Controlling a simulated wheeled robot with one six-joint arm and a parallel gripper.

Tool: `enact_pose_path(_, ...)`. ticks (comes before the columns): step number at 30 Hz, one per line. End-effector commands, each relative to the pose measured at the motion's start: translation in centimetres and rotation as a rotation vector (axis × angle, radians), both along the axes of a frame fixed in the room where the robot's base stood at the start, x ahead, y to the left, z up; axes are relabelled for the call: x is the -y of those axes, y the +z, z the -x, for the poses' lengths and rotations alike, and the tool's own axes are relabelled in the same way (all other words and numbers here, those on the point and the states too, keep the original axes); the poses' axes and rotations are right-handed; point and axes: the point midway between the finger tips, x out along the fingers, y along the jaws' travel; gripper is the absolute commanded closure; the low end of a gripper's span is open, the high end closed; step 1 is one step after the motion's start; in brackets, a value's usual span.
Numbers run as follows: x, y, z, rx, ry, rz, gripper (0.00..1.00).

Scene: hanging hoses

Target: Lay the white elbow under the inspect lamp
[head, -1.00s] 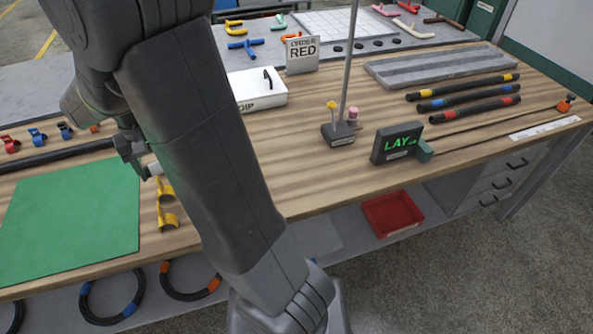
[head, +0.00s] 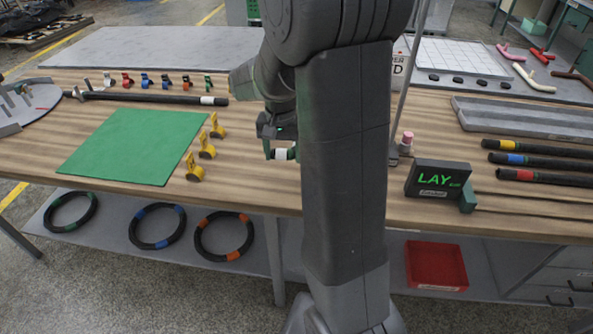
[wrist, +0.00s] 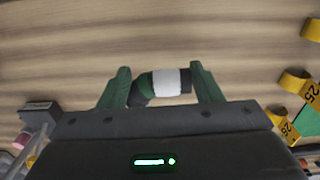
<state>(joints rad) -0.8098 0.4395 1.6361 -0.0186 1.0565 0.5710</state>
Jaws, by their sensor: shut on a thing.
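A short dark elbow with a broad white band (wrist: 166,82) sits between the green fingers of my gripper (wrist: 163,88) in the wrist view. My gripper is shut on it, and it lies crosswise between the fingertips. In the head view the white-banded elbow (head: 284,154) shows just left of my arm, with my gripper (head: 279,148) above the wooden table. I cannot tell how high it is held. A thin grey pole (head: 405,90) rises right of my arm. Its top is out of view and its base is partly hidden, so I cannot tell whether it carries the inspect lamp.
A green mat (head: 125,145) and yellow clips (head: 207,146) lie left of my gripper. A LAY display (head: 438,180) stands near the front edge at right. Banded black hoses (head: 540,160) and a grey grooved tray (head: 530,120) lie farther right. Bare wood (head: 245,180) surrounds my gripper.

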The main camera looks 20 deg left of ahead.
Motion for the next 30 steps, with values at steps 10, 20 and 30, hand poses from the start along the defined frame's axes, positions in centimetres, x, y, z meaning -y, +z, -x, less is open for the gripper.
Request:
enact_pose_path(10,0.0,-4.1,0.0,-0.001,0.001,0.001,0.64)
enact_pose_path(20,0.0,-6.9,0.0,0.001,0.001,-0.001,0.64)
enact_pose_path(30,0.0,-7.2,0.0,0.001,0.001,0.0,0.24)
